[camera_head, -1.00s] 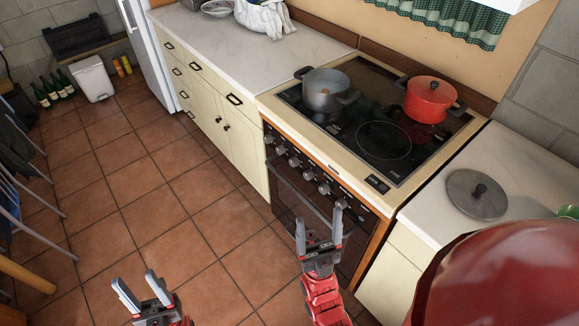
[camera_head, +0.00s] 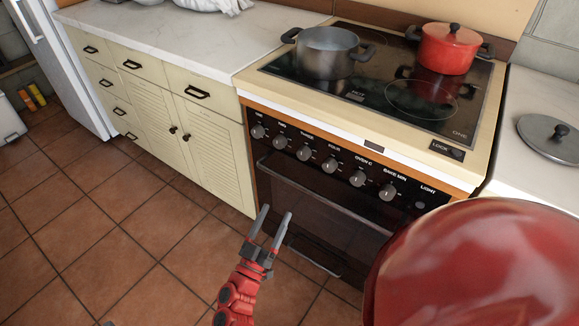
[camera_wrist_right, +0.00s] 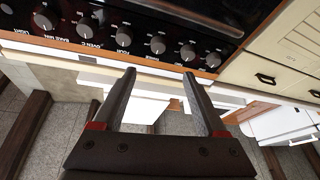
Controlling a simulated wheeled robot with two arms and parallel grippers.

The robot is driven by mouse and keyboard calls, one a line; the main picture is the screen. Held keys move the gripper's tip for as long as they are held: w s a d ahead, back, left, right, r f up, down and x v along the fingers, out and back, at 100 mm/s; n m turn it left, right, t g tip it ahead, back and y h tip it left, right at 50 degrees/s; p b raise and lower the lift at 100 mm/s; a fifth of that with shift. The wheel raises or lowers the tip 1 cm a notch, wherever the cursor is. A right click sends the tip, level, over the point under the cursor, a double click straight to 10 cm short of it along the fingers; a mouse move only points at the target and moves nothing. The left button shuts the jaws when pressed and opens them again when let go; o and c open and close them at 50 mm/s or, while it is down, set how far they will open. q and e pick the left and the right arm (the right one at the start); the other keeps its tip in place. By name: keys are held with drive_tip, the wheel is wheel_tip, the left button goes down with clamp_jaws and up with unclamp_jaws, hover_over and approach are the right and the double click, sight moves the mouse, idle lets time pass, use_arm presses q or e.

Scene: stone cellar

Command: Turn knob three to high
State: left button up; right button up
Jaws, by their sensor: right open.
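Knob three (camera_head: 304,152) is the third from the left in the row on the black front panel of the stove (camera_head: 480,160). It also shows upside down in the right wrist view (camera_wrist_right: 157,44). The knob's pointer setting is too small to read. My right gripper (camera_head: 275,213) is open and empty, in front of the oven door and below the knob row. In the right wrist view its fingertips (camera_wrist_right: 158,74) point toward the panel, roughly in line with knob three and apart from it.
Other knobs flank knob three, including knob two (camera_head: 281,141) and knob four (camera_head: 330,165). The oven door handle (camera_head: 320,200) runs below. A grey pot (camera_head: 327,55) and a red pot (camera_head: 446,50) stand on the hob. Cream cabinets (camera_head: 215,150) adjoin at left; the tiled floor there is clear.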

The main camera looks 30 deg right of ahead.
sight(302, 158)
drive_tip(key=b+x, duration=0.1)
drive_tip(key=x, duration=1.6)
drive_tip(key=shift+s, duration=0.1)
clamp_jaws()
